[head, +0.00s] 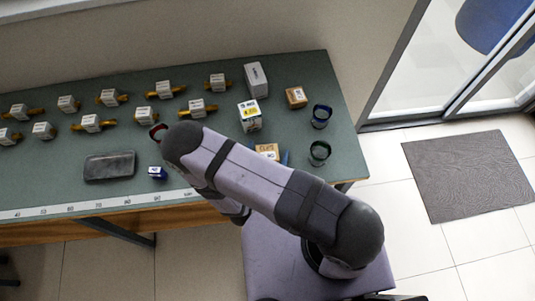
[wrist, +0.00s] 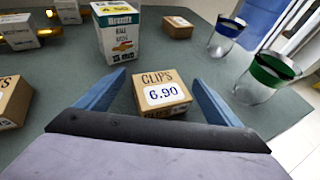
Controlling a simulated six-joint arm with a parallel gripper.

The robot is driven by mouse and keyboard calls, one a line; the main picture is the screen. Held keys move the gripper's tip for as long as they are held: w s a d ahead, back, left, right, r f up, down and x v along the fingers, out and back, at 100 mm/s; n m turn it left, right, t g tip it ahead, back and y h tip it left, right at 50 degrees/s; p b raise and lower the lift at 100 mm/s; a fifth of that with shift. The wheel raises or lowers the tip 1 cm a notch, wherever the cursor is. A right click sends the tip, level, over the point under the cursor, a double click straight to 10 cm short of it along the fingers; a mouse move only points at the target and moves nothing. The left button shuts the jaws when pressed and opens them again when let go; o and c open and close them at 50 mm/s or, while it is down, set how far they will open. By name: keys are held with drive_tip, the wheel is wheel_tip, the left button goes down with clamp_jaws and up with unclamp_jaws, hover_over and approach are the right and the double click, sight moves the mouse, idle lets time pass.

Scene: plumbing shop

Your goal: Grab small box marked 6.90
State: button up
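The small brown cardboard box (wrist: 161,93) marked CLIPS and 6.90 sits on the green table, in the middle of the wrist view. In the head view the box (head: 267,151) shows only in part, beside my arm, which hides its lower side. My gripper (wrist: 163,82) is open, with its two blue fingers apart, one to the left and one to the right of the box. The box appears between the fingers, and I see no finger touching it.
A white box with a yellow label (wrist: 117,32) stands behind the 6.90 box. Another brown box (wrist: 177,27) lies farther back. A green-rimmed jar (wrist: 263,78) and a blue-rimmed jar (wrist: 225,38) stand to the right. A brown box (wrist: 12,100) is at left.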

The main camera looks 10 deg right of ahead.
sight(267, 153)
drive_tip(key=c, duration=1)
drive_tip(key=shift+o, duration=0.2)
wheel_tip(267, 153, up, 8)
drive_tip(key=p, duration=0.5)
drive_tip(key=shift+p, duration=0.3)
drive_tip(key=shift+r, duration=1)
drive_tip(key=shift+c, duration=0.2)
